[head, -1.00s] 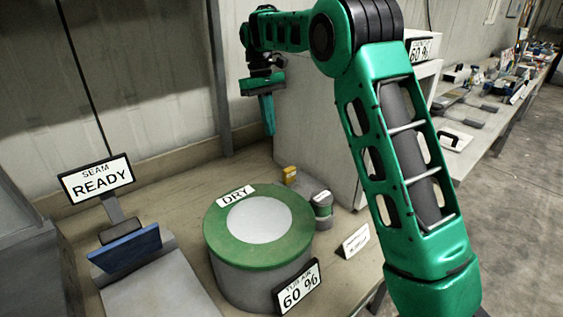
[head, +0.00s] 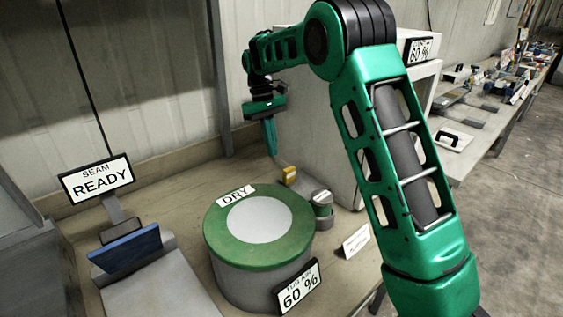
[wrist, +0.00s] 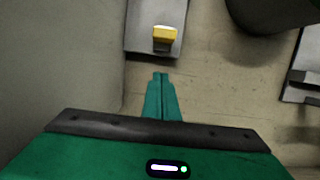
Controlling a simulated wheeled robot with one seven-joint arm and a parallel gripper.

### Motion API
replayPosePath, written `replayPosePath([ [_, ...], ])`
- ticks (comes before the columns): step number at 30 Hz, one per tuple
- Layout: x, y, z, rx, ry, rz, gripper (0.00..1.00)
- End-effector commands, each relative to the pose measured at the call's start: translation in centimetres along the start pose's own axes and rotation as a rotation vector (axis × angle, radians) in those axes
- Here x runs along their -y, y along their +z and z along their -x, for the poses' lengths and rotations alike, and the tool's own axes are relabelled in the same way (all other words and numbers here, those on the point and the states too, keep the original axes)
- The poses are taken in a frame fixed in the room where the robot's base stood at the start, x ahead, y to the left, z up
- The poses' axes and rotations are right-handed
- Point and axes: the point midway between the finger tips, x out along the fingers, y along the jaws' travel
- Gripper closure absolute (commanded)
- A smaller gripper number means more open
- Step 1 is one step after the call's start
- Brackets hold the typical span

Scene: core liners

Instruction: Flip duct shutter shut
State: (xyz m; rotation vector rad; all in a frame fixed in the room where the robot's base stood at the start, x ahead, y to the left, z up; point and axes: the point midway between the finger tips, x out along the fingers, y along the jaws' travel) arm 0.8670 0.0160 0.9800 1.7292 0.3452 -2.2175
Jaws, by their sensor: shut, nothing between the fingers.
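A yellow tab (head: 289,175) stands on a small grey plate beside the white cabinet; it looks like the duct shutter's handle, but I cannot tell for sure. In the wrist view the yellow tab (wrist: 164,38) sits on the grey plate (wrist: 142,45), just beyond my fingertips. My gripper (head: 272,152) points down, its green fingers together and empty. In the wrist view my gripper (wrist: 160,76) ends short of the plate and apart from the tab. No contact shows.
A drum with a green rim (head: 225,250) marked DRY stands in front. A small grey-green canister (head: 322,205) is beside it. The white cabinet (head: 330,150) rises close to my gripper. A "SEAM READY" sign (head: 98,180) and blue panel (head: 125,249) are left.

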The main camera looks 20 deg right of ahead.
Motion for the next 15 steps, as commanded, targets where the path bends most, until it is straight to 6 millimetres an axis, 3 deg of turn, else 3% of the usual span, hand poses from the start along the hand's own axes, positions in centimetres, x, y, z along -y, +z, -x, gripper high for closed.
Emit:
replayPosePath([
  [5, 0.0, 0.1, -3.4, 0.003, -0.001, -0.001, 1.00],
  [15, 0.0, 3.6, -4.1, -0.001, 0.000, -0.002, 1.00],
])
